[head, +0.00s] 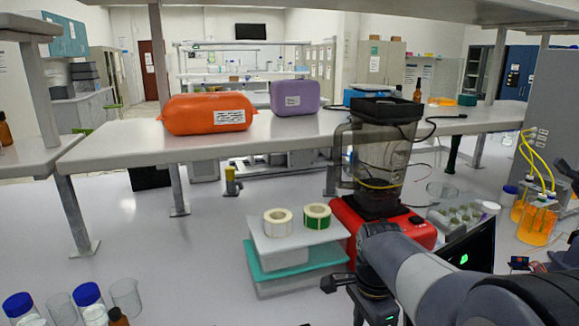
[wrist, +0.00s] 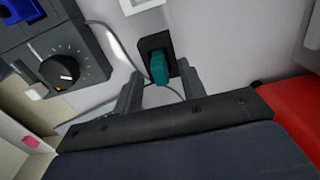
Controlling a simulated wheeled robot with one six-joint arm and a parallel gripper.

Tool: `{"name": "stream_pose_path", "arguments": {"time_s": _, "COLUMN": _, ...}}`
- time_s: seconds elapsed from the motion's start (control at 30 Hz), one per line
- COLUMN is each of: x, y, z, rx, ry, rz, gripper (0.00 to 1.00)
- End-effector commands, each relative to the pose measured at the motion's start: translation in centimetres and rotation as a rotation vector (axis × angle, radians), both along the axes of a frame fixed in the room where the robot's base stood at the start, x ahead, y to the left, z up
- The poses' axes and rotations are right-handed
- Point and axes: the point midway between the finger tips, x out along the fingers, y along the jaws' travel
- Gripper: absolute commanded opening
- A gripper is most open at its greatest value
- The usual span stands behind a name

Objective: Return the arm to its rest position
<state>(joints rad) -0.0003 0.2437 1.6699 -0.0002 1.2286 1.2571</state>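My arm (head: 420,265) reaches in from the lower right in the head view, bent downward beside the red blender base (head: 345,215). In that view the fingers are not clearly seen. In the wrist view my gripper (wrist: 160,82) has its two dark fingers spread apart with nothing held between them. Beyond the fingertips, a teal plug (wrist: 158,68) sits in a black socket, with visible gaps to both fingers.
Stacked boxes (head: 290,255) with two label rolls stand left of the arm. Flasks with yellow tubing (head: 537,222) stand right. Bottles and beakers (head: 88,300) are at lower left. A dial box (wrist: 62,72) shows in the wrist view. The bench's left middle is clear.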

Motion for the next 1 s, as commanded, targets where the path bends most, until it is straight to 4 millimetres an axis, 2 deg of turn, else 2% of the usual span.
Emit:
{"name": "stream_pose_path", "arguments": {"time_s": 0.07, "x": -0.1, "y": 0.0, "z": -1.8, "rx": 0.0, "ry": 0.005, "rz": 0.0, "gripper": 0.39}}
{"name": "stream_pose_path", "arguments": {"time_s": 0.13, "x": 0.1, "y": 0.0, "z": -0.1, "rx": 0.001, "ry": -0.005, "rz": 0.0, "gripper": 0.39}}
{"name": "stream_pose_path", "arguments": {"time_s": 0.3, "x": 0.0, "y": 0.0, "z": 2.9, "rx": 0.0, "ry": -0.003, "rz": 0.0, "gripper": 0.39}}
{"name": "stream_pose_path", "arguments": {"time_s": 0.5, "x": 0.0, "y": 0.0, "z": 5.1, "rx": 0.0, "ry": -0.001, "rz": 0.0, "gripper": 0.39}}
{"name": "stream_pose_path", "arguments": {"time_s": 0.7, "x": 0.0, "y": 0.0, "z": 6.5, "rx": 0.0, "ry": -0.001, "rz": 0.0, "gripper": 0.39}}
{"name": "stream_pose_path", "arguments": {"time_s": 1.0, "x": 0.0, "y": 0.0, "z": 6.6, "rx": 0.0, "ry": -0.001, "rz": 0.0, "gripper": 0.39}}
